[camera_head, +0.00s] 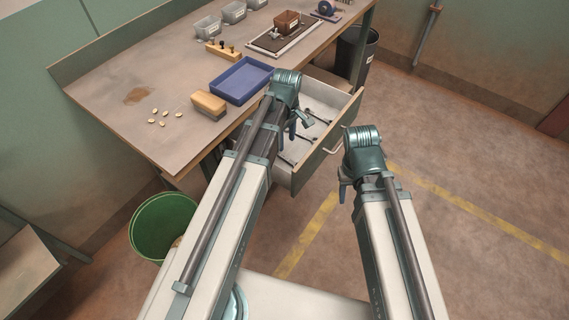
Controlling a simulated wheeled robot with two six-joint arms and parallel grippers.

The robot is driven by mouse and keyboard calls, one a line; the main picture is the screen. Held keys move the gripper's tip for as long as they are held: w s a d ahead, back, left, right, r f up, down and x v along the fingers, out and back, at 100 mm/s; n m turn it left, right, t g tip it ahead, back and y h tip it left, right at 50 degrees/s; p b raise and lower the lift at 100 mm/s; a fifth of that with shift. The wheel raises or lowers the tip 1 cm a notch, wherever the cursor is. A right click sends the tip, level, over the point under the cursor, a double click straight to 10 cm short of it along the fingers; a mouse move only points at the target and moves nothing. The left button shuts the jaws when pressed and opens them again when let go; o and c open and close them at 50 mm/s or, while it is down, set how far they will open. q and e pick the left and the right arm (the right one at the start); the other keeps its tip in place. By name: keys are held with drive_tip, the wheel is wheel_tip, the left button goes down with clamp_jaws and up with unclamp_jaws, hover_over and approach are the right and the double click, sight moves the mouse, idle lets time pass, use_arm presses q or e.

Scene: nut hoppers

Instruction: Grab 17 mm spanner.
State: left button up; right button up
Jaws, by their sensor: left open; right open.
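An open drawer (327,157) under the workbench holds several dark, thin tools that look like spanners. One spanner (318,117) lies towards the far end, and another (286,160) lies nearer the front-left end. Their size marks are too small to read, so I cannot tell which is the 17 mm one. My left gripper (299,124) is open and empty above the drawer, and its arm hides part of the inside. My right gripper (345,188) is open and empty, right of the drawer, over the floor.
The workbench (150,100) carries a blue tray (241,81), a wood-coloured block (208,104), several pale nuts (164,118) and grey hoppers (207,27). A green bin (163,225) stands at lower left. A dark bin (356,50) stands behind the drawer. The floor at right is clear.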

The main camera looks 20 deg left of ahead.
sight(285, 157)
use_arm(q)
drive_tip(key=shift+f+b, duration=0.6)
drive_tip(key=shift+f, duration=0.5)
use_arm(e)
drive_tip(key=shift+f, duration=1.05)
drive_tip(key=shift+f, duration=0.1)
use_arm(q)
drive_tip(key=f+b, duration=0.5)
drive_tip(key=shift+a+f, duration=0.15)
drive_tip(key=shift+a, duration=0.1)
use_arm(e)
wheel_tip(285, 157, down, 5)
use_arm(q)
clamp_jaws()
